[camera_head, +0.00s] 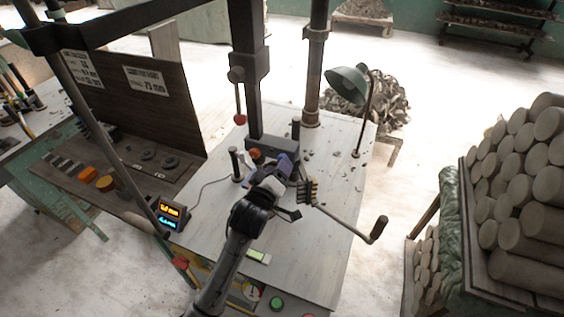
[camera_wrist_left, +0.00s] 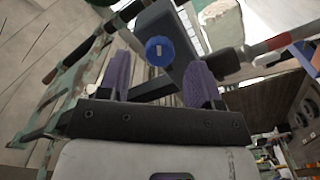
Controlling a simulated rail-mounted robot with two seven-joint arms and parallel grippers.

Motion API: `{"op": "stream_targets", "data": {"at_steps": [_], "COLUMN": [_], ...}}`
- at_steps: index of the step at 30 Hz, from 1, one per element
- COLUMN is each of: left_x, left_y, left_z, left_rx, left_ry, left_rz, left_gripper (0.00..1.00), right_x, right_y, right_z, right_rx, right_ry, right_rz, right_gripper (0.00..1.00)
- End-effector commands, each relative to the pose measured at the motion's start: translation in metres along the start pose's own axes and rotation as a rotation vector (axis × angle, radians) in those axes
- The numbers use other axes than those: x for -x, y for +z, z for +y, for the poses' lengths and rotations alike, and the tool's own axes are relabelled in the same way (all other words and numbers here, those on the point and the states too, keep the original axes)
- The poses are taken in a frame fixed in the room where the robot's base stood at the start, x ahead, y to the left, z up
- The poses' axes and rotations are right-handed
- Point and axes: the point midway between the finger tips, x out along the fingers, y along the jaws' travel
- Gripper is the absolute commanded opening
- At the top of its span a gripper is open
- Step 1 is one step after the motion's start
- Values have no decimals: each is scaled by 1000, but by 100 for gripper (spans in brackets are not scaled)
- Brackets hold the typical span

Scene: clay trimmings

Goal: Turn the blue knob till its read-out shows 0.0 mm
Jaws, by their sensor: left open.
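The blue knob (camera_wrist_left: 160,51) faces my wrist camera on a dark block. My left gripper (camera_wrist_left: 160,76) is open, its two purple fingers apart on either side of the knob as seen in the left wrist view. I cannot tell whether they touch it. In the head view the gripper (camera_head: 281,171) is at the dark machine on the table, and the knob cannot be made out behind it. A read-out box (camera_head: 171,215) shows an orange line above a blue one; the digits are too small to read surely. My right gripper is not in view.
A crank handle (camera_head: 377,230) sticks out at the table's right. A green lamp (camera_head: 347,82) stands behind, and a red-ended lever (camera_head: 239,118) hangs by the column. Stacked clay cylinders (camera_head: 529,190) stand at right. The table's (camera_head: 318,262) front right is clear.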

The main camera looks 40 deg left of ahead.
Motion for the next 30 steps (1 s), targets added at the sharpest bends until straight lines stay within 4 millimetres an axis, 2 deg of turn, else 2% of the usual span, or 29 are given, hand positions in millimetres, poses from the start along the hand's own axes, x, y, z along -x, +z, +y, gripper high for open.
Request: {"op": "stream_targets", "data": {"at_steps": [3, 9, 21, 30], "left_x": [-15, -29, -33, -32], "left_y": [0, 0, 0, 0], "left_z": [1, 1, 0, 0], "left_rx": [0, -1, 0, 0], "left_ry": [2, 2, 1, 1], "left_rz": [1, 0, -1, 0], "left_gripper": [59, 59, 59, 30], "right_x": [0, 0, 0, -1], "right_y": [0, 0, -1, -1], "right_z": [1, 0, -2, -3], "right_rx": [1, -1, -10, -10], "right_ry": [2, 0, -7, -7], "right_rz": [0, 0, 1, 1], "right_gripper": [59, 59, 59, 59]}}
